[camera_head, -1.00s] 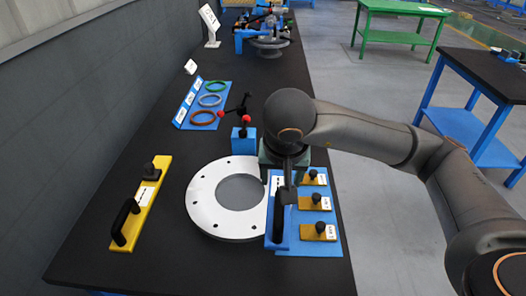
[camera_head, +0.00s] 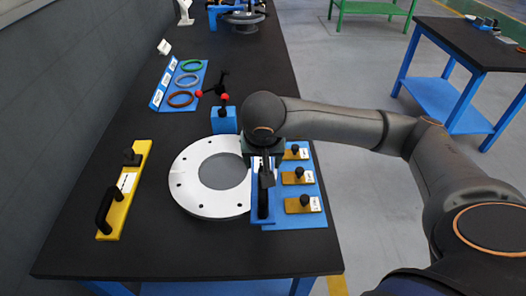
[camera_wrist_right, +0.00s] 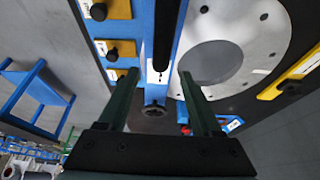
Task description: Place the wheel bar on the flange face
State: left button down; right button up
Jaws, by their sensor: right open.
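The blue bar (camera_head: 257,216), which I take for the wheel bar, lies along the left side of a blue board, by the right edge of the white flange ring (camera_head: 190,203). It has a long black handle, and the right wrist view shows a dark round wheel-like part (camera_wrist_right: 155,111) at one end. The flange face has a big round opening and small bolt holes; it also shows in the right wrist view (camera_wrist_right: 246,35). My right gripper (camera_head: 262,165) is over the bar's far end, its open fingers (camera_wrist_right: 157,78) on either side of the bar. My left gripper is out of view.
Three yellow plates with black knobs (camera_head: 298,177) sit on the blue board (camera_head: 318,216). A yellow bar (camera_head: 126,190) lies left of the flange. A blue block (camera_head: 224,122) with a red-knobbed handle and a stand of coloured rings (camera_head: 181,99) are behind.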

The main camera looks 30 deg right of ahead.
jog(key=shift+x, duration=2.65)
grip_shut()
